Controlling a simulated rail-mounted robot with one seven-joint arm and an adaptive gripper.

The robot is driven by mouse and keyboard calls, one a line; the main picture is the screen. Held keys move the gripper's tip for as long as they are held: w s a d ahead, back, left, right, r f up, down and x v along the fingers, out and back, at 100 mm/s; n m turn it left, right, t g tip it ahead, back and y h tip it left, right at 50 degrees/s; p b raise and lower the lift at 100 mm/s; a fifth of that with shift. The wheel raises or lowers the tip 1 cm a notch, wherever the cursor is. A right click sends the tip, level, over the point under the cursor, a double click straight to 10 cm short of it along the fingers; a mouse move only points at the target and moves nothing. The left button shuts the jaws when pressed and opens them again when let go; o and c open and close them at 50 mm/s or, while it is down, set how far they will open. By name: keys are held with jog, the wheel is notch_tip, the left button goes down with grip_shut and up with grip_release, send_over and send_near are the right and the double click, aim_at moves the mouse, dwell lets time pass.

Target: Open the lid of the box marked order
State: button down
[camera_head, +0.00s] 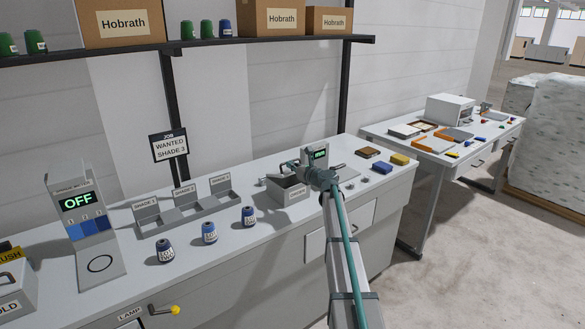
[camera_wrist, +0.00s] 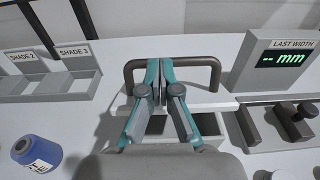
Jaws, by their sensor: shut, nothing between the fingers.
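A grey box (camera_head: 287,193) stands at the far right part of the long counter, partly hidden by my arm; its front label is too small to read. A brown bar handle (camera_wrist: 204,62) shows in the wrist view. My gripper (camera_wrist: 158,66) is shut and empty, its fingertips at the middle of this handle and hiding part of the bar. I cannot tell whether they touch it. Pale box surfaces and a dark gap (camera_wrist: 208,124) show below the handle; the lid's exact position is unclear. In the head view my gripper (camera_head: 296,166) is above the box.
A "LAST WIDTH" display (camera_wrist: 284,62) stands right of the handle. Shade trays (camera_head: 187,213) and several blue spools (camera_head: 209,233) are to the left. Another handled box (camera_head: 12,285) is at the left edge. A brown block (camera_head: 368,153) and yellow block (camera_head: 400,159) lie to the right.

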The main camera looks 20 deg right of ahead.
aim_at(285, 171)
jog(key=shift+w+a+r+p, duration=0.1)
jog(key=shift+w+r+p, duration=0.2)
jog(key=shift+w+r, duration=0.25)
jog(key=w+r+p, duration=0.1)
jog(key=w, duration=0.1)
jog(key=w+a+r, duration=0.1)
jog(key=w+r, duration=0.1)
jog(key=shift+r+p, duration=0.2)
jog(key=shift+p, duration=0.15)
jog(key=w, duration=0.1)
jog(key=w+a+r, duration=0.1)
jog(key=w, duration=0.3)
jog(key=shift+w+a+r+p, duration=0.1)
jog(key=shift+a+r+p, duration=0.1)
jog(key=shift+p, duration=0.15)
dwell(0.4)
